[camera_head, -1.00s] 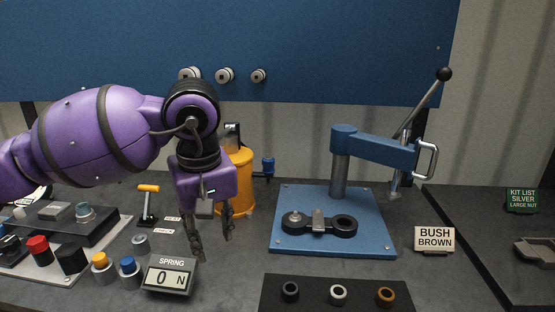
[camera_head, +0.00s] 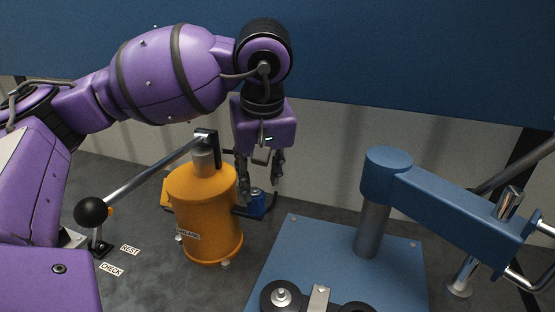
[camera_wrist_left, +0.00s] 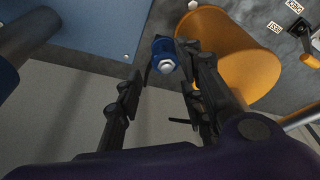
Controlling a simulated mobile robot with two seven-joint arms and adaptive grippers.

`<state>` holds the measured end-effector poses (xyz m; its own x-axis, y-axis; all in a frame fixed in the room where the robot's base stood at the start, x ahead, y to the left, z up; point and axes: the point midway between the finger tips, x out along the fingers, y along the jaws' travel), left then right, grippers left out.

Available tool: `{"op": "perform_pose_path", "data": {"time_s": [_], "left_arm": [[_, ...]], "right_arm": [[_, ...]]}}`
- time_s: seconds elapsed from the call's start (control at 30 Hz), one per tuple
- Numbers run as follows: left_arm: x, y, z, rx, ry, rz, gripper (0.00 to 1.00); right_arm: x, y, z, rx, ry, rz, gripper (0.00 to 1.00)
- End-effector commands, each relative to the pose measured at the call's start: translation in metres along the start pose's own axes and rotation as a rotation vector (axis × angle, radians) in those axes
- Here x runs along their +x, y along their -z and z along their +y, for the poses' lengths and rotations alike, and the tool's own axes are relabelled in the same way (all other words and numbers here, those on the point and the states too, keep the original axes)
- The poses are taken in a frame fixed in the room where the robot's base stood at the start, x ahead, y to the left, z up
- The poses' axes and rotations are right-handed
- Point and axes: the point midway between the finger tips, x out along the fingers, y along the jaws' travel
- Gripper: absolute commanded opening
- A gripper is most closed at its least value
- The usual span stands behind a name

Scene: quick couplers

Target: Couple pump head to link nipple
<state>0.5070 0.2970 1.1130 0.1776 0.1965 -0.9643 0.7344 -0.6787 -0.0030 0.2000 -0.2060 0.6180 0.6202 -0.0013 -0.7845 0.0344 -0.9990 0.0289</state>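The blue pump head (camera_head: 257,204) sits at the right side of the orange pump (camera_head: 205,215), near its bracket. In the left wrist view the pump head (camera_wrist_left: 164,56) shows a silver hex end and lies near the fingertips. My left gripper (camera_head: 261,188) points down just above and around the pump head, its fingers spread apart. The left wrist view shows the gripper (camera_wrist_left: 160,66) open, with no firm grip on the pump head visible. Contact cannot be told. I cannot make out the link nipple in the current views. My right gripper is not in view.
A blue press (camera_head: 440,205) with a blue base plate (camera_head: 290,255) stands to the right. The pump's lever with a black knob (camera_head: 91,212) reaches left. Labels REST (camera_head: 130,250) and CHECK (camera_head: 111,269) lie on the bench. Grey bench around the pump's front is clear.

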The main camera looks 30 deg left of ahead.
Motion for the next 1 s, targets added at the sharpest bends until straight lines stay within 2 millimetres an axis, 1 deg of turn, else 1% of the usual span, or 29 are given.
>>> {"op": "perform_pose_path", "data": {"time_s": [0.13,0.23,0.4,0.5,0.7,0.93,1.0], "left_arm": [[0.014,0.000,-0.001,0.000,0.003,-0.001,0.36],[0.030,-0.001,-0.001,-0.001,0.004,-0.001,0.36],[0.056,-0.001,-0.001,-0.001,0.003,-0.002,0.36],[0.067,0.000,-0.001,-0.001,0.001,-0.001,0.36],[0.076,0.000,0.000,0.000,0.000,0.000,0.36],[0.077,0.000,0.000,0.000,-0.001,0.000,0.36],[0.077,0.000,0.000,0.000,0.000,0.000,0.27]], "right_arm": [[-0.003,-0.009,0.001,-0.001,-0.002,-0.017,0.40],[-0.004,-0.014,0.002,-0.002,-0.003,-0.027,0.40],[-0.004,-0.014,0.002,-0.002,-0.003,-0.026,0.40],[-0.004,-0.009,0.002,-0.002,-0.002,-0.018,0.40],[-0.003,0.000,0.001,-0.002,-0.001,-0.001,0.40],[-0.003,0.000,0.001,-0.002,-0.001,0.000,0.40],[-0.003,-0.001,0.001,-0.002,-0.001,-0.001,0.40]]}}
